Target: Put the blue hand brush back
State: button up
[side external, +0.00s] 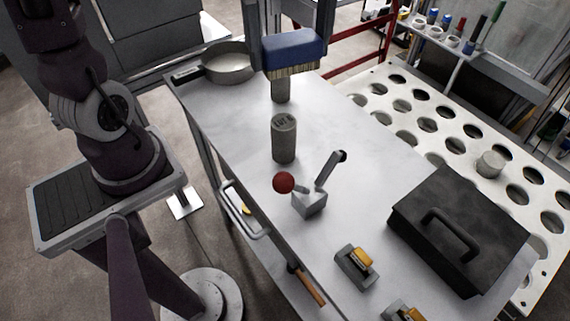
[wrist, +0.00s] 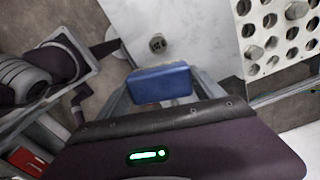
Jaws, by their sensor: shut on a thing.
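The blue hand brush (side external: 290,48) is held level above the metal table (side external: 225,105), with its pale bristles pointing down. My gripper (side external: 290,32) is shut on the brush from above, a finger at each end of the blue block. In the wrist view the blue back of the brush (wrist: 160,84) sits between the two fingers of my gripper (wrist: 161,88). Below the brush, a grey cylinder (side external: 281,91) is partly hidden by the bristles. I cannot tell the exact gap between them.
Another grey cylinder (side external: 284,140) stands nearer on the table. A red-knobbed lever fixture (side external: 309,202), a black handled box (side external: 455,235) and small clamp blocks (side external: 355,268) take up the front. A pan (side external: 228,66) is at the back left. A white holed panel (side external: 440,145) lies right.

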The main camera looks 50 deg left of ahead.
jog(key=m, duration=0.2)
jog(key=s+d+m, duration=0.1)
jog(key=m, duration=0.2)
jog(key=shift+s+d+m, duration=0.2)
jog(key=shift+s+m, duration=0.15)
jog(key=shift+m, duration=0.05)
jog(key=shift+s+d+f+m, duration=0.1)
jog(key=shift+s+f+m, duration=0.1)
jog(key=shift+m, duration=0.1)
notch_tip(320, 180, down, 23)
jog(key=shift+w+r, duration=0.1)
jog(key=shift+r, duration=0.05)
jog(key=o, duration=1.3)
